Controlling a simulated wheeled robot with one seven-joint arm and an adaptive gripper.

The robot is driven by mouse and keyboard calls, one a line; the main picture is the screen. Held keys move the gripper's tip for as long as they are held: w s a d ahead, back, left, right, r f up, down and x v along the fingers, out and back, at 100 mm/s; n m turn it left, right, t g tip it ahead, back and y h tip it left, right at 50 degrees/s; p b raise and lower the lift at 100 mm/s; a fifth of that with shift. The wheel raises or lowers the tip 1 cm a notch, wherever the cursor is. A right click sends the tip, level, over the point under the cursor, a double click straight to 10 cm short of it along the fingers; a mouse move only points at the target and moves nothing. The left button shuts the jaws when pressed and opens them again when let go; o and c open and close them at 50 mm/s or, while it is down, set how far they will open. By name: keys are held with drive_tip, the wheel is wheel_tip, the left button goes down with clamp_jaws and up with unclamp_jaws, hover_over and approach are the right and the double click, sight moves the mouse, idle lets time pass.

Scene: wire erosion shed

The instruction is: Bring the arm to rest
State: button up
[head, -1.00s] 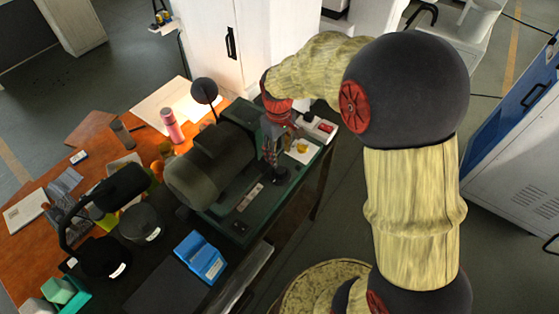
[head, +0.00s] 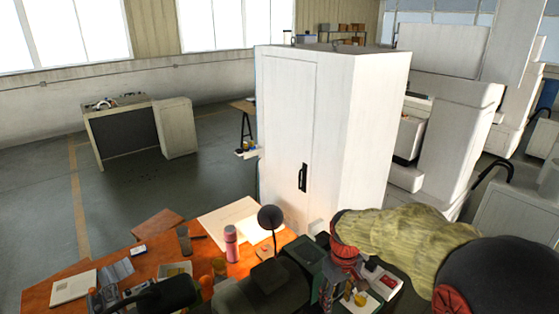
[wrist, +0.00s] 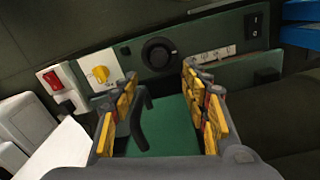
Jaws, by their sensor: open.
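My arm (head: 415,235) reaches in from the lower right of the head view and bends down toward a dark green bench machine. My gripper shows only in part in the head view, at the lower edge beside the machine. In the wrist view my gripper (wrist: 160,88) has its yellow-padded fingers spread apart with nothing between them. Beyond the fingers is a green machine panel (wrist: 205,45) with a black knob (wrist: 158,52), a yellow knob (wrist: 100,73) and a red switch (wrist: 53,80). A black handle (wrist: 139,125) shows between the fingers; I cannot tell its distance.
An orange table (head: 70,285) at lower left holds a pink bottle (head: 231,245), a lamp and papers. A tall white cabinet (head: 285,140) stands behind the machine. Open floor (head: 215,150) lies to the left. Large white machines (head: 455,140) stand at right.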

drive_tip(key=s+r+m+t+b, duration=0.1)
drive_tip(key=s+m+t+b, duration=0.3)
drive_tip(key=s+b, duration=1.2)
drive_tip(key=s+t, duration=0.1)
drive_tip(key=s, duration=0.4)
drive_tip(key=shift+s+d+t, duration=0.25)
drive_tip(key=shift+s+t, duration=0.05)
drive_tip(key=shift+s, duration=0.1)
drive_tip(key=shift+r, duration=0.1)
idle(0.7)
